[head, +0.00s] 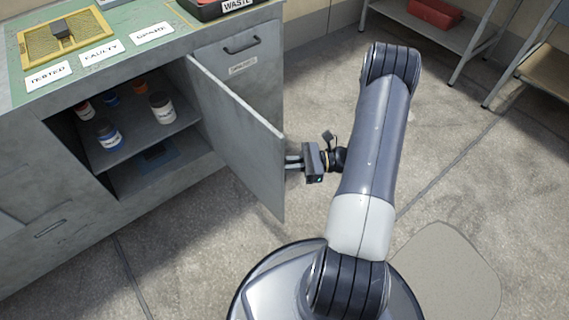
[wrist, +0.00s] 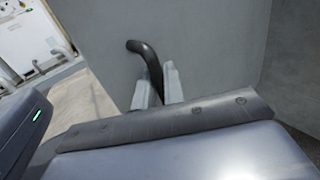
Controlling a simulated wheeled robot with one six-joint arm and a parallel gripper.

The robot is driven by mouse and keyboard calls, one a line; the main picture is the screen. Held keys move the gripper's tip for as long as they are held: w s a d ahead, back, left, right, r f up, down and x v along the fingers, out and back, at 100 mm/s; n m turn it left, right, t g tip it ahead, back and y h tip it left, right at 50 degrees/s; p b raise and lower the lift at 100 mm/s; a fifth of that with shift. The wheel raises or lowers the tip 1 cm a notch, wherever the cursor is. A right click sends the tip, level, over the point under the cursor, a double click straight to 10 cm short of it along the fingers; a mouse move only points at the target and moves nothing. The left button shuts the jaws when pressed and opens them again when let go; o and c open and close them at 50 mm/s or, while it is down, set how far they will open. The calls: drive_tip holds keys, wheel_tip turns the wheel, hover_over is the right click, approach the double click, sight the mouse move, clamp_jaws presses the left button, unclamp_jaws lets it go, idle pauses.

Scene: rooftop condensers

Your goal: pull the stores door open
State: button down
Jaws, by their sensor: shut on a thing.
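The grey stores door (head: 240,140) is swung well out from the cabinet in the head view. Its hinge side is at the left, and shelves show behind it. My gripper (head: 291,162) is at the outer face of the door, near its free edge. In the wrist view, the two pale fingers of my gripper (wrist: 158,88) are closed around the dark curved door handle (wrist: 142,50). The handle is hidden in the head view.
Inside the cabinet, several jars, such as a white one (head: 161,107) and a blue-labelled one (head: 108,135), stand on a shelf (head: 140,133). A closed drawer (head: 243,62) is right of the opening. Open floor (head: 310,95) lies to the right; a metal rack (head: 425,25) is behind.

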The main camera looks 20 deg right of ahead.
idle(0.3)
drive_tip(key=c, duration=1.6)
unclamp_jaws()
drive_tip(key=shift+c, duration=0.2)
drive_tip(key=shift+d, duration=0.15)
drive_tip(key=p+v, duration=0.2)
drive_tip(key=v, duration=0.8)
drive_tip(key=shift+s+d, duration=0.15)
drive_tip(key=shift+d, duration=0.1)
drive_tip(key=b+x, duration=0.2)
drive_tip(key=x, duration=0.9)
drive_tip(key=shift+d, duration=0.1)
